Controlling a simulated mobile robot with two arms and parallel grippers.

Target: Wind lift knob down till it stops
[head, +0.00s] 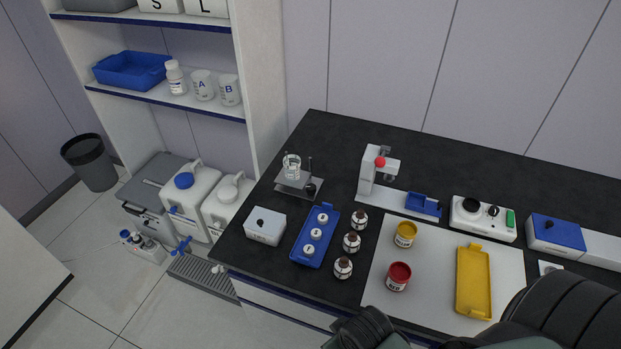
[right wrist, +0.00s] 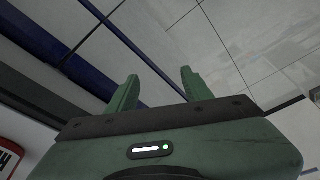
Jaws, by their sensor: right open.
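A small lift platform (head: 297,186) stands at the back left of the black bench, with a glass beaker (head: 292,167) on it. A dark round knob (head: 311,189) shows at its front right side; this looks like the lift knob. My right gripper (right wrist: 158,88) shows in the right wrist view with its two green fingers apart and nothing between them. In the head view only dark and green parts of my arm show at the bottom right, well away from the lift. My left gripper is not in view.
Near the lift are a white box (head: 265,227), a blue tray (head: 328,256) with several white-topped items, and brown bottles (head: 352,242). Behind right stands a device with a red ball (head: 380,162). A white mat (head: 381,271) carries a red jar (head: 398,276) and a yellow tray (head: 473,281).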

